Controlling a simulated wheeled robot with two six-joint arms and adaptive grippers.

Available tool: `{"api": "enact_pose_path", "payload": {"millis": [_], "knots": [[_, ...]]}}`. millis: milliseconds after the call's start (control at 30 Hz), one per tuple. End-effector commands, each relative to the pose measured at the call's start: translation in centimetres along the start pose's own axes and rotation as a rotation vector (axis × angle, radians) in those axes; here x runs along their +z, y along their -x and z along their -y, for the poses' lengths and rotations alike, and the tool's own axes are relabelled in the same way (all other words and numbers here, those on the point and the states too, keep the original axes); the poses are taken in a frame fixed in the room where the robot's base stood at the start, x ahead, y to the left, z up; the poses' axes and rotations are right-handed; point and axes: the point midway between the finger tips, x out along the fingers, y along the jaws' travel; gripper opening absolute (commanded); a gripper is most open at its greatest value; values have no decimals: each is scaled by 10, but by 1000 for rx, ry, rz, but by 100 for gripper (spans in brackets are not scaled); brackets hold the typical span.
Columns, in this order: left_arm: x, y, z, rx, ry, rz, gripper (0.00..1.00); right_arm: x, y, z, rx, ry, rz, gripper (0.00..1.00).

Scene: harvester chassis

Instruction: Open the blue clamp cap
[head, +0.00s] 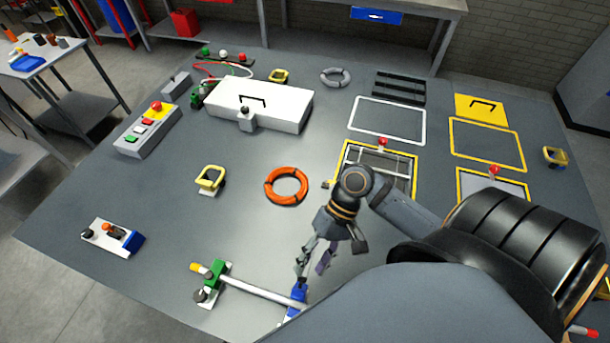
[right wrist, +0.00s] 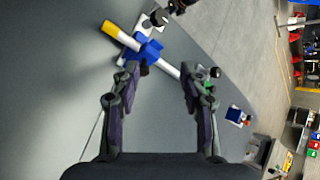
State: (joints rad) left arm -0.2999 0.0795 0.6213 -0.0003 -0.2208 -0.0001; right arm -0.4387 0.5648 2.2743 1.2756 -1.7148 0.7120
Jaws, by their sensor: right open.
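The blue clamp (head: 297,297) with its cap sits at the near part of the grey table, on a white bar (head: 255,288). The right wrist view shows the blue clamp (right wrist: 149,49) around the bar near a yellow bar end (right wrist: 110,29). I cannot tell whether its cap is open or closed. My right gripper (head: 312,266) is open and empty, above and close to the blue clamp. In the right wrist view, the gripper (right wrist: 160,84) has the clamp just beyond its fingertips, nearer the left finger. My left gripper is not in view.
A green clamp (head: 215,279) holds the bar's other end, beside another yellow end (head: 197,268). An orange ring (head: 286,186), a yellow bracket (head: 210,180) and a small white switch box (head: 112,238) stand farther off. The table between them is clear.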

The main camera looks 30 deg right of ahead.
Motion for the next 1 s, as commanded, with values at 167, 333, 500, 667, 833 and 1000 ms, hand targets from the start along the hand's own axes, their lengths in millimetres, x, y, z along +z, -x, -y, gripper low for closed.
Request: {"api": "enact_pose_path", "payload": {"millis": [167, 333, 500, 667, 833, 1000], "knots": [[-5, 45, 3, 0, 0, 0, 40, -1, 33, 4, 124, -319, -182, 44], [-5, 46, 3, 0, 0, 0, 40, -6, 37, -2, 151, -413, -243, 44], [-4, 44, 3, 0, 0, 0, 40, -8, 31, -4, 147, -414, -244, 44], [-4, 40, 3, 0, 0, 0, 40, -12, 12, -7, 142, -416, -241, 44], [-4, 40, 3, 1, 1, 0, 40, -17, -17, -12, 143, -417, -238, 44], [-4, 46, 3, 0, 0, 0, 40, -22, -45, -18, 146, -416, -238, 44]]}}
